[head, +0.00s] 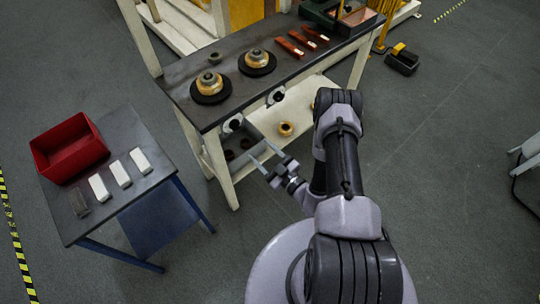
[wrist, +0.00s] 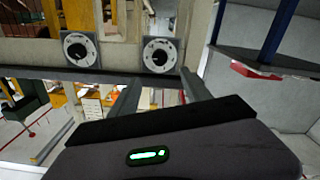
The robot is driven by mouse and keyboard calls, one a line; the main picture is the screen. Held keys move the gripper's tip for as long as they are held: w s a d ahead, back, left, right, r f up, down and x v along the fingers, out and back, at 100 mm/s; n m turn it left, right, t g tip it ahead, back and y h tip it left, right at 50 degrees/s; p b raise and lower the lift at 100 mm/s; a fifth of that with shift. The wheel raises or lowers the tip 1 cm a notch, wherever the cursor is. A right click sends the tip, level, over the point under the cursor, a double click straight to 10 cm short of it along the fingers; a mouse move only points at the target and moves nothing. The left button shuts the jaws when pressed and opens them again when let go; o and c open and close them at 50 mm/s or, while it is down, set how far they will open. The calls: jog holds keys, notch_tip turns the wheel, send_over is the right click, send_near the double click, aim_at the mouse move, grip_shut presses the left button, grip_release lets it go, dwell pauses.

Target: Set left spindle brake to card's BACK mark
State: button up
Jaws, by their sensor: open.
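The left spindle brake (head: 233,122) is a dark round knob on a pale plate at the bench's front edge, below the left spindle (head: 210,86). In the wrist view, which looks upside down, it is the right-hand dial (wrist: 159,55), with marks around a dark centre; its setting is too small to read. The right brake (head: 276,95) also shows in the wrist view (wrist: 80,48). My gripper (head: 265,156) is open and empty, in front of the bench and apart from both knobs. Its fingers (wrist: 162,80) point toward the left brake. I cannot make out a card with a BACK mark.
A blue-legged cart at left holds a red bin (head: 68,148) and several blocks, including a white one (head: 119,174). Copper strips (head: 302,41) lie on the bench top (head: 185,71). A brass ring (head: 286,129) lies on the shelf.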

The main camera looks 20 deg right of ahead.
jog(key=v, duration=0.4)
jog(key=shift+s+d, duration=0.1)
jog(key=shift+s, duration=0.15)
jog(key=a+r+n+g+y, duration=0.6)
jog(key=a+r+n, duration=0.1)
jog(key=r+n, duration=0.55)
jog(key=a+r+n+g+y, duration=0.5)
jog(key=a+r+n+g, duration=0.15)
jog(key=r+n, duration=0.55)
jog(key=s+a+r+n+g+h, duration=0.25)
jog(key=s+n, duration=0.25)
jog(key=n, duration=0.3)
jog(key=s+a+r+n+g+h, duration=0.1)
jog(key=s+r+n+g, duration=0.1)
jog(key=s+n+g, duration=0.45)
jog(key=s+d+r+n+t+h, duration=0.2)
jog(key=d+r+n+t+h, duration=0.2)
jog(key=n, duration=0.6)
jog(key=s+d+r+n+t+h, duration=0.3)
jog(key=n+t+h, duration=0.3)
jog(key=n, duration=0.5)
jog(key=shift+d+r+n+h, duration=0.3)
jog(key=shift+d+r+h, duration=0.1)
jog(key=shift+r+h, duration=0.25)
